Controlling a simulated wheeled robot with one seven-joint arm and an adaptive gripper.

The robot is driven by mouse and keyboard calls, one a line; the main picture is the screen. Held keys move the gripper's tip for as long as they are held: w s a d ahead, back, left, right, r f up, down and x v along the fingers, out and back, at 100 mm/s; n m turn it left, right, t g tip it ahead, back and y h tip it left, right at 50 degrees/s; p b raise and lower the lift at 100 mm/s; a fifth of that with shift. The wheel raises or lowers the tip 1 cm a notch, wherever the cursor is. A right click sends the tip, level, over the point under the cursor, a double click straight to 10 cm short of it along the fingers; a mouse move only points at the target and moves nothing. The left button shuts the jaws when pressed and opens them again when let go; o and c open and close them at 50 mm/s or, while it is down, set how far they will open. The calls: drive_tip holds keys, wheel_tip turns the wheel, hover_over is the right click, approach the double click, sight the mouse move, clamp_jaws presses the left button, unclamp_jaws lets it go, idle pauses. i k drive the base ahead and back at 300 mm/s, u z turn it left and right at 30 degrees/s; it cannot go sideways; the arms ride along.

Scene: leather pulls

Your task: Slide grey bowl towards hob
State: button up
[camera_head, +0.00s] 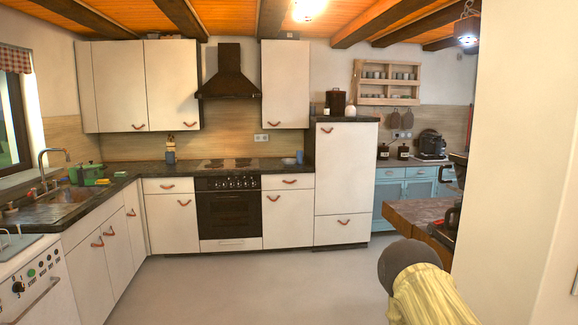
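The hob (229,164) is set into the dark worktop above the black oven, at the back of the kitchen. A small grey-blue thing (289,161) sits on the worktop to the right of the hob, near the tall cabinet. It may be the grey bowl, but it is too small to tell its shape clearly. It is apart from the hob. A yellow and dark grey part of my arm (424,285) shows at the bottom right, far from the worktop. My gripper cannot be seen.
The grey floor (270,285) between me and the oven is clear. White base cabinets with a sink (70,196) run along the left. A wooden-topped table or counter (418,212) and a pale wall (515,160) stand close on the right.

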sight(289, 163)
drive_tip(key=u, duration=0.2)
drive_tip(key=i, duration=1.7)
drive_tip(key=u, duration=0.2)
drive_tip(key=i, duration=3.3)
drive_tip(key=z, duration=0.5)
drive_tip(key=i, duration=1.65)
drive_tip(key=z, duration=0.2)
